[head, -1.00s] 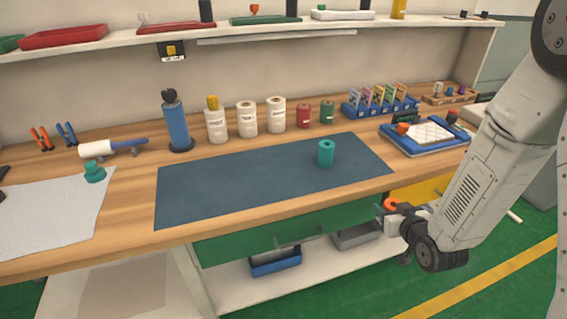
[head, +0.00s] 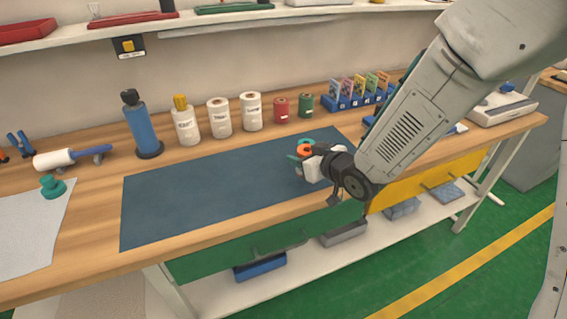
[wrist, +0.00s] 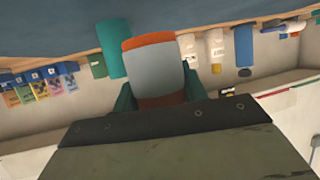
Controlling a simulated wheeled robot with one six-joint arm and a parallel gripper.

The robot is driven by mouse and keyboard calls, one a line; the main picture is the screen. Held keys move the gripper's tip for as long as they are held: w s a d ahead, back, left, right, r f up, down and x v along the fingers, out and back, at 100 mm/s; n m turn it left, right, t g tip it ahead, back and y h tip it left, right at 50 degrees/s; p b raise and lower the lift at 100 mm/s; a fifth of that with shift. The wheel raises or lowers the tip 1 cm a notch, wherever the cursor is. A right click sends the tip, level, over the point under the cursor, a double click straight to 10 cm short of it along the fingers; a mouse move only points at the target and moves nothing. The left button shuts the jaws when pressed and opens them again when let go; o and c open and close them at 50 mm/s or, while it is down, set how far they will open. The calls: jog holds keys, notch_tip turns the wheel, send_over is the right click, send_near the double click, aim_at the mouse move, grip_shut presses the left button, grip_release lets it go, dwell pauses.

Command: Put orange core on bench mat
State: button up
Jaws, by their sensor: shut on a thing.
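The orange core (head: 303,151) is in my gripper (head: 305,157), over the right part of the dark blue bench mat (head: 200,190). In the wrist view the core (wrist: 150,40) shows an orange rim and a pale grey face between the teal fingers of my gripper (wrist: 158,80). The gripper is shut on it. Whether the core touches the mat I cannot tell. A teal core (head: 308,141) stands on the mat just behind the gripper, mostly hidden in the head view. It shows beside the orange core in the wrist view (wrist: 110,48).
A blue rack (head: 345,102) stands at the back right. The mat's left and middle are clear.

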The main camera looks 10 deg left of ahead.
jog(key=a, duration=0.2)
jog(key=w+a, duration=0.1)
jog(key=shift+w+a+f, duration=0.1)
jog(key=shift+a+f, duration=0.1)
jog(key=shift+a, duration=0.2)
jog(key=f, duration=0.3)
jog(key=shift+w+a, duration=0.15)
jog(key=shift+a, duration=0.25)
jog(key=shift+f, duration=0.25)
jog(key=shift+f, duration=0.15)
jog(key=o, duration=1)
jog(key=shift+o, duration=0.2)
